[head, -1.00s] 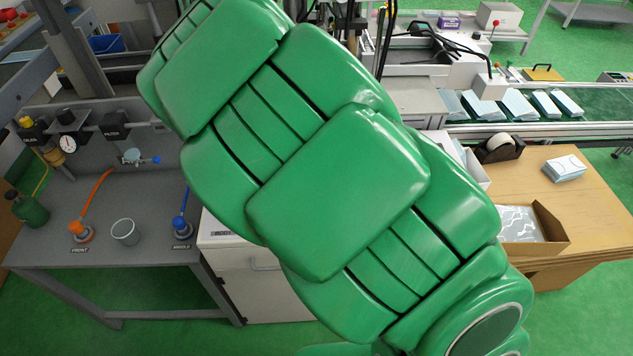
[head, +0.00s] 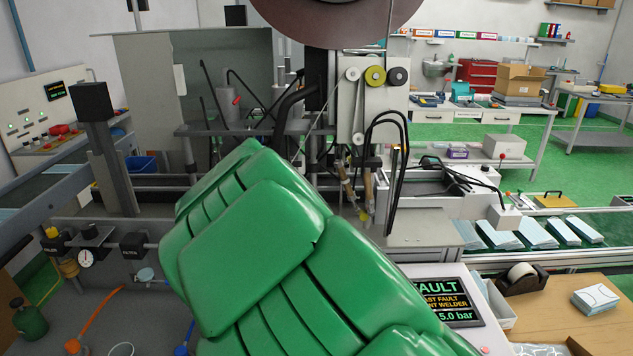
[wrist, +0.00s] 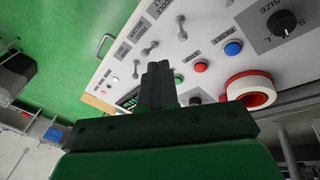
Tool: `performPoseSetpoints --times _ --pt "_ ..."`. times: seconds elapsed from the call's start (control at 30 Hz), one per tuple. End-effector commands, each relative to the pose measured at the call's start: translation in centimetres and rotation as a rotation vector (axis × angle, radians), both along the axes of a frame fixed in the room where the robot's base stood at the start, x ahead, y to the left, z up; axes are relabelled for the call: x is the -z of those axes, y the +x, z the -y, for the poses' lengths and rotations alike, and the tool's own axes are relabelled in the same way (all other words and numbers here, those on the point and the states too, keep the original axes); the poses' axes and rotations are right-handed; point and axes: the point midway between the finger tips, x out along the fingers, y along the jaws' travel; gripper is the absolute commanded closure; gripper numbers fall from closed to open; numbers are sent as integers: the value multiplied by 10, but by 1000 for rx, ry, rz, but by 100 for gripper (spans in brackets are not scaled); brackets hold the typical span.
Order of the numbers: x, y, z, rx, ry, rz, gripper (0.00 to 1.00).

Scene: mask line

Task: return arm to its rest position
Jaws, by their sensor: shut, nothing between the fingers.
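My green arm (head: 255,255) fills the lower middle of the head view. Its end is hidden from that view. In the wrist view my gripper (wrist: 158,75) is shut, its dark fingers together with nothing between them. Past the fingertips is a light control panel (wrist: 215,40) with a red button (wrist: 200,67), a blue button (wrist: 233,48), a black knob (wrist: 285,20) and several toggle switches. I cannot tell whether the fingers touch the panel, but they appear apart from it.
A screen reading FAULT (head: 445,302) stands right of my arm. A wooden desk (head: 560,318) with a tape dispenser (head: 521,278) and a mask stack (head: 596,299) is at the right. A grey bench (head: 60,320) is at the left. Green floor (head: 440,130) is open at the back right.

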Motion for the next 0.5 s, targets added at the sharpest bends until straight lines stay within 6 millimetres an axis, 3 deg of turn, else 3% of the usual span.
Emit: performPoseSetpoints --times 0.17,0.5 --pt "-19 -15 19 3 43 -13 100" --pt "-56 -70 55 -48 177 -57 100"
